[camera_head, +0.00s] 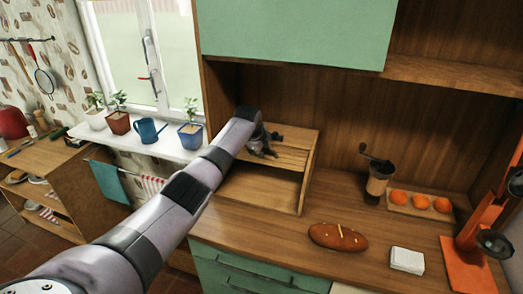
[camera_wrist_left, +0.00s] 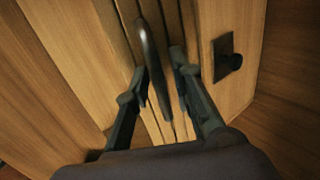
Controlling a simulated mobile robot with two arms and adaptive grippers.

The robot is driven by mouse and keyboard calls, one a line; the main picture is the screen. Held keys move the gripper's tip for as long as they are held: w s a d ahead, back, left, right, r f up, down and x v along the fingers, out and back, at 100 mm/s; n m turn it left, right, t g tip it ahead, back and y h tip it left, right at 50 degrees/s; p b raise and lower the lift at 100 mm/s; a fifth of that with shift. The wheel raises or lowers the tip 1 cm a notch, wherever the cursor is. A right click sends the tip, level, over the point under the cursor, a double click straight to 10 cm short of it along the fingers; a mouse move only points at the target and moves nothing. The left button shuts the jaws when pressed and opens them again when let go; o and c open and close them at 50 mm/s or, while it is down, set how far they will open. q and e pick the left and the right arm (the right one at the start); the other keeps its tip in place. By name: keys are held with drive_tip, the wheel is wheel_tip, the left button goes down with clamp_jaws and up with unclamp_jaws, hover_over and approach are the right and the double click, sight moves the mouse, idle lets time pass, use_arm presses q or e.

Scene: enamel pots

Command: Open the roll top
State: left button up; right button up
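The wooden roll-top box (camera_head: 308,165) stands on the counter against the cabinet's left side. Its slatted top (camera_head: 290,157) shows near my gripper, with a shadowed brown area below it; I cannot tell clearly how far the roll top is raised. My left gripper (camera_head: 264,146) is at the slats. In the left wrist view, the left gripper's fingers (camera_wrist_left: 158,68) are apart, one on each side of a dark curved handle (camera_wrist_left: 151,60) on the slats (camera_wrist_left: 172,22). Contact with the handle is unclear. My right gripper is out of view.
A bread loaf (camera_head: 338,237), white napkins (camera_head: 407,260), a grinder (camera_head: 378,178) and a tray of oranges (camera_head: 420,204) sit on the counter. An orange stand (camera_head: 468,262) is at right. A green cabinet door (camera_head: 300,30) hangs above. Potted plants (camera_head: 190,134) line the windowsill.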

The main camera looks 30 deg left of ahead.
use_arm(q)
drive_tip(key=shift+o, duration=0.6)
drive_tip(key=v, duration=1.2)
